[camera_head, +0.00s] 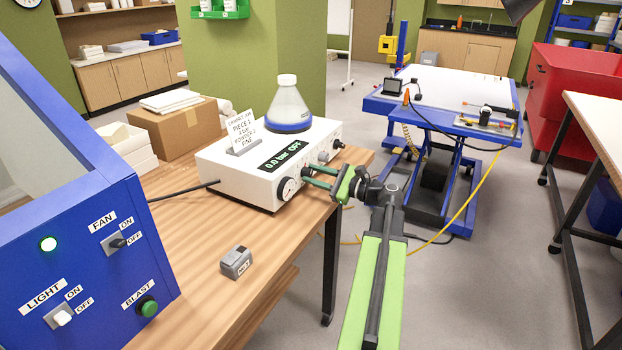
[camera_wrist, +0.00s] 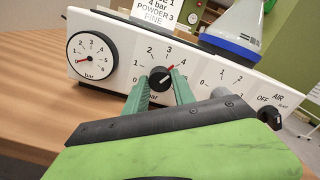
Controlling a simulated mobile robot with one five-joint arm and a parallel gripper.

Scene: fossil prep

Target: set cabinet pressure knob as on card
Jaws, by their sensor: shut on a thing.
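The white control unit (camera_head: 228,178) stands on the wooden bench, its display reading "0.0 bar OFF". The dark pressure knob (camera_wrist: 160,78) is on its front, with a numbered scale around it. Its red pointer points up and right, close to the 4. My gripper (camera_wrist: 160,84) is shut on the knob, one green finger on each side; it also shows in the head view (camera_head: 305,176). The card (camera_head: 241,130) on top is partly cut off in the wrist view, where "4 bar", "POWDER 3" and "FINE" are legible.
The round bar gauge (camera_wrist: 92,57) left of the knob has its needle near 0. An AIR switch (camera_wrist: 269,116) is at the right. A clear flask with a blue base (camera_head: 288,106) stands on the unit. A small grey block (camera_head: 236,262) lies on the bench beside the blue cabinet (camera_head: 88,205).

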